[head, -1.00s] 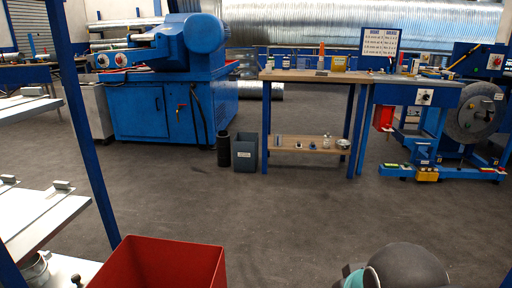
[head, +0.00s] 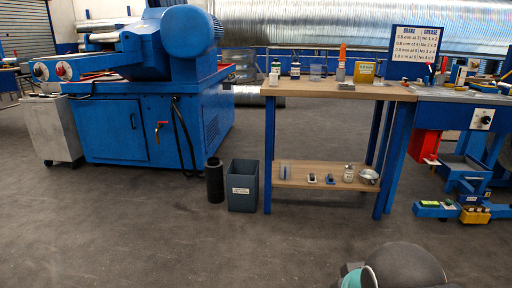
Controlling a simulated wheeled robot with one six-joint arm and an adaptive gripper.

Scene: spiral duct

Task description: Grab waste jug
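I cannot tell for sure which thing is the waste jug. Candidates stand on the wooden workbench (head: 392,92): a white bottle (head: 275,74), a second bottle (head: 295,70) beside it, a bottle with an orange top (head: 341,63), and a yellow labelled container (head: 364,72). On the bench's lower shelf (head: 318,183) are a small pale jar (head: 348,173) and a metal bowl (head: 368,177). Labels on these are too small to read. Part of my arm, dark grey with a teal ring, shows at the bottom right. My gripper's fingers are not in view.
A large blue machine (head: 140,130) stands at left. A grey-blue labelled bin (head: 243,186) and a black cylinder (head: 214,180) stand on the floor left of the bench. A blue bench (head: 460,95) adjoins at right. The floor (head: 170,235) ahead is clear.

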